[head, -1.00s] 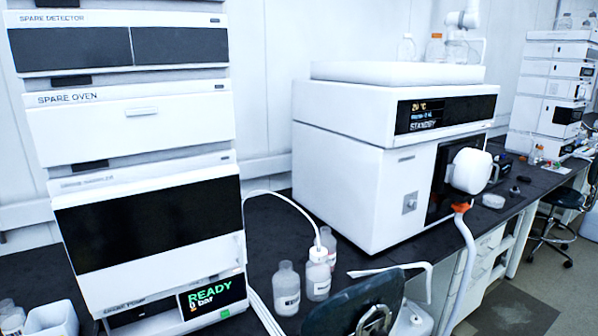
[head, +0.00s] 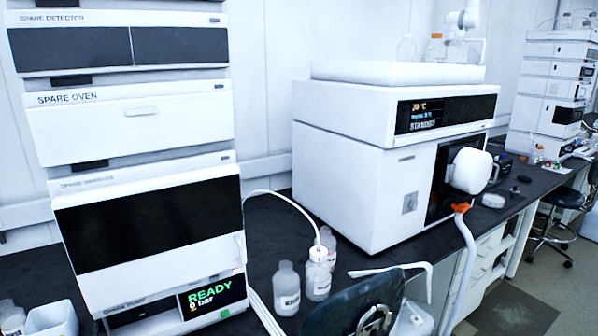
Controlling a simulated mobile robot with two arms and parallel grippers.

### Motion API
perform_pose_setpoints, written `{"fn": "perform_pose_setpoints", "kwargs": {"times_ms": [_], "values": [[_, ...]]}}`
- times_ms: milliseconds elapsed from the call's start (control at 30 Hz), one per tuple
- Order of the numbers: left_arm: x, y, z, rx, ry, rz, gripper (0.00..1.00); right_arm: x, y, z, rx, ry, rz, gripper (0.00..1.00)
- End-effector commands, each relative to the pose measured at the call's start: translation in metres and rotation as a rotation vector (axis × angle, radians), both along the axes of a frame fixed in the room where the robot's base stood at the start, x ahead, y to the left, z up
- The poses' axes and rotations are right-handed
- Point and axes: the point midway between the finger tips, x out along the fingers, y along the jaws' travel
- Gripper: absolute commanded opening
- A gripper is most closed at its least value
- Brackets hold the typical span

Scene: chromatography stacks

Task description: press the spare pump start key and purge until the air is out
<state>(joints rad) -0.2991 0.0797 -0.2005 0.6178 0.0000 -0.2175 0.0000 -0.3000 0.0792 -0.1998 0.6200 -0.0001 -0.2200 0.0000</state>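The spare pump (head: 150,312) is the lowest unit of the white stack at the left in the head view. Its dark display (head: 212,294) reads READY in green with 0 bar below it. A small green spot (head: 224,313) shows under the display at the pump's lower edge; it is too small to tell whether it is the start key. A white tube (head: 284,197) arches from beside the stack into a capped clear bottle (head: 318,272) on the bench. Whether air is in the tube cannot be told. Neither gripper is in view.
A dark chair (head: 350,308) stands in front of the bench, right of the pump. A large white instrument (head: 340,180) fills the bench's middle. A white bin (head: 50,320) sits at lower left.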

Motion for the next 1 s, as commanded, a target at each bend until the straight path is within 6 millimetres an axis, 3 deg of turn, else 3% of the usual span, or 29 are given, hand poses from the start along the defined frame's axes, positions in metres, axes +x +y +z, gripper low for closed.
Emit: {"fn": "perform_pose_setpoints", "kwargs": {"times_ms": [67, 433, 1000], "values": [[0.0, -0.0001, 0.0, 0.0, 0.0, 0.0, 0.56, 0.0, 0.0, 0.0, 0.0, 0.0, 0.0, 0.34], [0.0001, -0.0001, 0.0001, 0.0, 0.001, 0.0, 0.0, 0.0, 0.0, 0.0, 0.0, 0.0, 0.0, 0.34], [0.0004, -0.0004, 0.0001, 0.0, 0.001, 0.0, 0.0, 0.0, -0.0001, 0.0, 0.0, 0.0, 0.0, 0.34]]}}
